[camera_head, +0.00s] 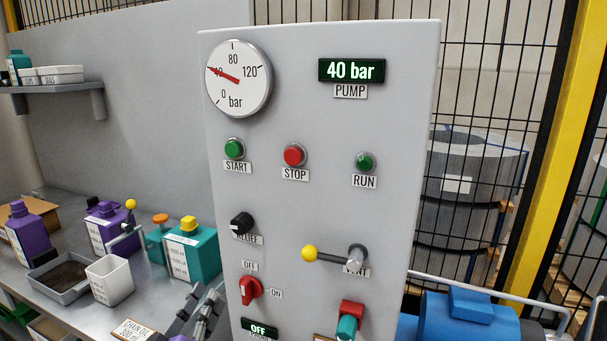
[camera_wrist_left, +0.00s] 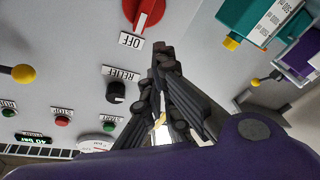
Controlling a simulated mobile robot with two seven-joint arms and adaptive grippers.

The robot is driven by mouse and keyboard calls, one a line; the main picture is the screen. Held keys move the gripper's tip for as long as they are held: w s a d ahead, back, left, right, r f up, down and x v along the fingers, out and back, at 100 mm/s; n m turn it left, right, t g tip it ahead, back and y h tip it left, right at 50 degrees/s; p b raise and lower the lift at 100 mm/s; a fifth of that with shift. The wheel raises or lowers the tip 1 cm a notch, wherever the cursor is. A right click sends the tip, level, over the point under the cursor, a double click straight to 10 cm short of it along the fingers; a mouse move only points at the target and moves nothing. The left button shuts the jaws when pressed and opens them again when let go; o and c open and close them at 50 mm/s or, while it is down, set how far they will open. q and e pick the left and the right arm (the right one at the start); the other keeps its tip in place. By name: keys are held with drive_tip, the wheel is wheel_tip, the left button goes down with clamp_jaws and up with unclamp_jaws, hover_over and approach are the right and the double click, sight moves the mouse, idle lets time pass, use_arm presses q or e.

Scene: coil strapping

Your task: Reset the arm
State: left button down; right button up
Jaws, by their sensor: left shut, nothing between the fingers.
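My left gripper (camera_head: 203,311) is low in the head view, just left of the grey control panel (camera_head: 312,205). In the left wrist view its dark fingers (camera_wrist_left: 163,52) are together and empty, in front of the panel, which appears upside down there. The panel carries a round gauge (camera_head: 238,79) with its needle near 40 and a pump display (camera_head: 351,70) reading 40 bar. A red rotary switch (camera_head: 251,290) and the black relief knob (camera_head: 242,223) are on its left side; both also show in the wrist view. My right gripper is out of view.
A bench at left holds purple jugs (camera_head: 27,232), a teal container (camera_head: 193,255), a white cup (camera_head: 110,280) and a grey tray (camera_head: 50,283). A yellow-knobbed lever (camera_head: 310,253) sticks out from the panel. Blue machinery (camera_head: 465,318) stands at lower right, before a mesh fence.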

use_arm(q)
drive_tip(key=s+f+m+g+y+p, duration=0.1)
drive_tip(key=s+f+m+g, duration=0.15)
drive_tip(key=s+f, duration=0.65)
drive_tip(key=s+f+m+g+y, duration=0.1)
drive_tip(key=s+f+g, duration=0.35)
drive_tip(key=f, duration=0.95)
drive_tip(key=s+f+m+g, duration=0.1)
drive_tip(key=s+f+g, duration=0.1)
drive_tip(key=s+f, duration=0.4)
drive_tip(key=s+f+m+g+p, duration=0.1)
drive_tip(key=s+f, duration=0.5)
drive_tip(key=s, duration=0.8)
drive_tip(key=shift+s+a+f+m+g, duration=0.3)
drive_tip(key=shift+s+m+g, duration=0.05)
drive_tip(key=shift+m+g, duration=0.1)
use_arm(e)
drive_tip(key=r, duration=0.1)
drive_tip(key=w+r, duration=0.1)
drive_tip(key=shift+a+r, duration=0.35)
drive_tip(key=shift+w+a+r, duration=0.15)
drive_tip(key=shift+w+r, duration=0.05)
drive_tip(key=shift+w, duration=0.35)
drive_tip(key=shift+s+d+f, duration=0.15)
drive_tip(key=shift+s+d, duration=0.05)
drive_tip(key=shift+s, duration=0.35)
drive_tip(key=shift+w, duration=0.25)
